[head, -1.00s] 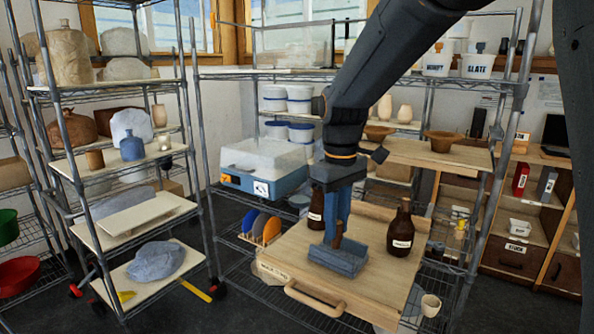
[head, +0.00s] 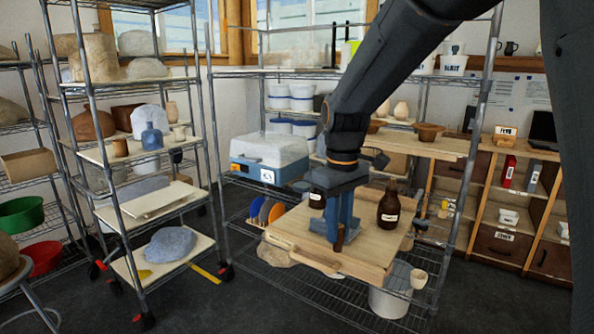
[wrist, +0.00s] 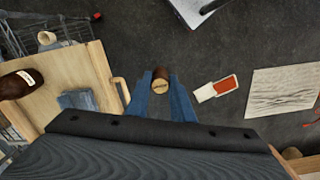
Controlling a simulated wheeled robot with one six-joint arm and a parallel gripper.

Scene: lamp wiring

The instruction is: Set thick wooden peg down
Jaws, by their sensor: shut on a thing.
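The thick wooden peg (wrist: 160,86) is a short, dark brown rod with a pale end. My gripper (wrist: 161,78) is shut on it, with one blue finger on either side. In the head view the peg (head: 340,239) hangs upright between the fingertips near the front edge of the wooden board (head: 367,249). In the wrist view the peg appears over the dark floor, just past the board's handle (wrist: 118,90).
A brown bottle (head: 389,207) stands on the board's right; another (head: 317,199) is partly hidden behind my gripper. A blue-and-white case (head: 268,160) stands to the left. A small cup (head: 418,279) is at the right. A red-and-white item (wrist: 215,88) lies on the floor.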

